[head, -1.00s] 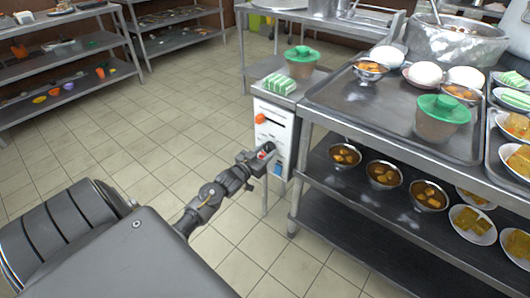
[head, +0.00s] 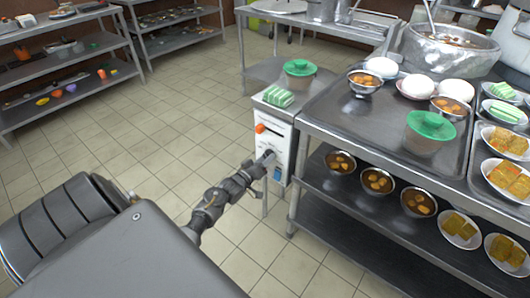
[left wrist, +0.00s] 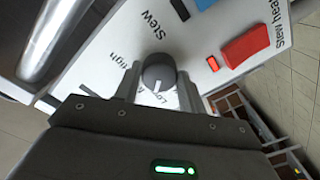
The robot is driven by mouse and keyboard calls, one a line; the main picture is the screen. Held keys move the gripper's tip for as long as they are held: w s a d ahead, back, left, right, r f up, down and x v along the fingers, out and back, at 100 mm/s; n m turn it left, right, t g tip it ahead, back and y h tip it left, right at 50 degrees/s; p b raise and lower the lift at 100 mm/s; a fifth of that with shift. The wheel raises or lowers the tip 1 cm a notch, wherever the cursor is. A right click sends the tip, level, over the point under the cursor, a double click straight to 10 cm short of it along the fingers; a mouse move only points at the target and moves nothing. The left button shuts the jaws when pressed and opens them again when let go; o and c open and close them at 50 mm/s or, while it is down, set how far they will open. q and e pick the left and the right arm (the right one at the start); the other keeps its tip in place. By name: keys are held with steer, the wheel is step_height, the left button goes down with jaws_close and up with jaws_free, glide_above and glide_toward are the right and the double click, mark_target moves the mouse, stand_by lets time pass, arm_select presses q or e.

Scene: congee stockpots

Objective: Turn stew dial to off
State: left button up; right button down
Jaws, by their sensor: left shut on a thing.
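The stew dial (left wrist: 158,70) is a round dark grey knob with a white pointer mark on the white control panel (left wrist: 118,45). In the left wrist view its mark points down towards the "Low" label; "High" is to its left and "Stew" above. My left gripper (left wrist: 160,88) is shut on the dial, with one finger on each side. In the head view my left gripper (head: 266,159) reaches the front of the white control box (head: 286,126) and hides the dial there. My right gripper is in neither view.
A red switch (left wrist: 245,45) labelled "Stew heat" sits near the dial, beside a small red light (left wrist: 212,64). The metal serving counter (head: 330,118), with trays and bowls, stands right of the box. Tiled floor (head: 150,120) is open to the left.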

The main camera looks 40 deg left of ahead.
arm_select(q)
steer(key=shift+r+n+p, duration=0.1)
steer(key=shift+n+p, duration=2.55)
steer(key=shift+n, duration=2.65)
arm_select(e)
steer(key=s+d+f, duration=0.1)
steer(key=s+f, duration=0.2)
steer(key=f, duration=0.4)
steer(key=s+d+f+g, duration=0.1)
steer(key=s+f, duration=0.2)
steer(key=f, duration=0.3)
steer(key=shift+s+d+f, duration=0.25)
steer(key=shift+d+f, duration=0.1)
arm_select(q)
steer(key=o, duration=1)
steer(key=shift+c, duration=0.2)
